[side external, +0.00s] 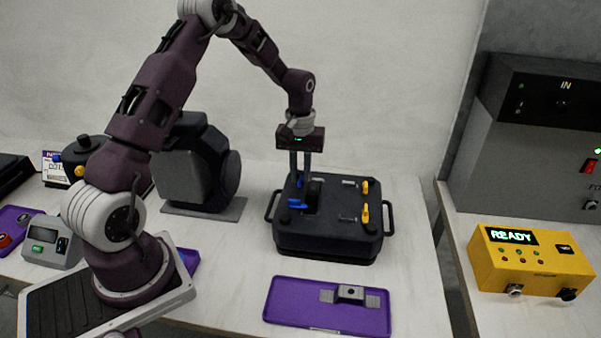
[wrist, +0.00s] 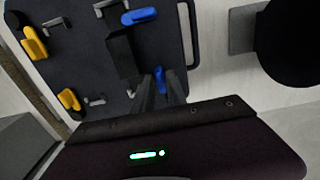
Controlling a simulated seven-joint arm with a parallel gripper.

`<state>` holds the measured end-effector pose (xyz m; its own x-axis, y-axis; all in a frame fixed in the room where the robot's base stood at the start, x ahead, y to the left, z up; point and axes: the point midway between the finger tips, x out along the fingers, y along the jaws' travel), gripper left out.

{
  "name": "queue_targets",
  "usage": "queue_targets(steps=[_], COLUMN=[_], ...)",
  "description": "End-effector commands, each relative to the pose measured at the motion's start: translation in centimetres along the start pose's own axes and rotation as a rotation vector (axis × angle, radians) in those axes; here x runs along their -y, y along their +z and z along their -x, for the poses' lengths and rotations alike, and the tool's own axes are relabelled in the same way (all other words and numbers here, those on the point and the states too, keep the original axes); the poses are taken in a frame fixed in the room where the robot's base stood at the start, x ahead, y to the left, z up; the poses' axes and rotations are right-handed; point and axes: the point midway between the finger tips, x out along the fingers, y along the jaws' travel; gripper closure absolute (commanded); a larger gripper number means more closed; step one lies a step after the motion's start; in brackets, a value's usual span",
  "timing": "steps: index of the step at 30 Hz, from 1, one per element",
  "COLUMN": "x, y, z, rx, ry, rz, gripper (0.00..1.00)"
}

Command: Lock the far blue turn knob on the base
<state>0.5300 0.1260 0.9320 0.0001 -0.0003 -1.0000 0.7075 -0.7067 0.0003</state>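The dark base (side external: 330,232) stands on the table, with handles at its sides. In the side view its near blue turn knob (side external: 297,203) shows clearly; the far one is mostly hidden around my fingers. In the wrist view the near blue knob (wrist: 138,16) lies crosswise at the top. The far blue knob (wrist: 160,78) points along the view, between my fingertips. My gripper (side external: 300,178) points straight down over the left part of the base. Its two fingers (wrist: 161,86) stand apart, either side of the far knob; contact with it cannot be made out.
Two yellow knobs (side external: 365,212) sit on the right of the base. A dark raised block (wrist: 122,52) stands beside the blue knobs. A purple tray (side external: 300,305) with a small part lies in front. A grey-black machine (side external: 190,170) stands left; a yellow READY box (side external: 530,262) stands right.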

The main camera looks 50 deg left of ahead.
Motion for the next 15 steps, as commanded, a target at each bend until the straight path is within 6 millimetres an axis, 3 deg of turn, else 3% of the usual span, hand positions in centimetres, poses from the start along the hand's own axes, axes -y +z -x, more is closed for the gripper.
queue_targets(steps=[5, 8, 15], x=[0.00, 0.00, -0.01], y=[0.01, 0.01, 0.01], z=[-0.01, 0.01, 0.03], rx=[0.000, 0.000, 0.000], ry=[0.000, 0.000, 0.000], rz=[0.000, 0.000, -0.001], gripper=[0.83, 1.00, 1.00])
